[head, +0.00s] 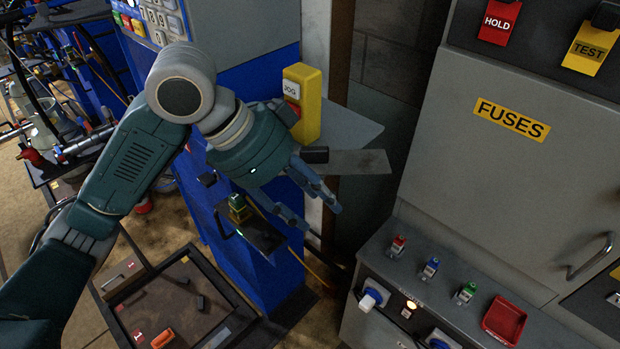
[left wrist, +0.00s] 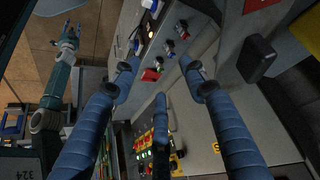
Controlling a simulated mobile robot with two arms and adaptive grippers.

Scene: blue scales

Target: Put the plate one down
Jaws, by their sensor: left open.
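A flat grey metal plate (head: 358,163) with a dark block-like handle (head: 316,154) shows beside the front edge of the grey shelf, below the yellow JOG box. I cannot tell whether the shelf bears it. My left gripper (head: 318,212) is open and empty, its fingers just below and in front of the plate. In the left wrist view the open fingers (left wrist: 158,75) spread apart with nothing between them. A black block (left wrist: 257,58) on a grey surface, probably the plate's handle, is right of the fingers. A teal arm at the left, likely my right one, ends in a small, unclear gripper (left wrist: 70,38).
The yellow JOG box (head: 306,100) stands on the grey shelf (head: 345,128) of the blue scales.

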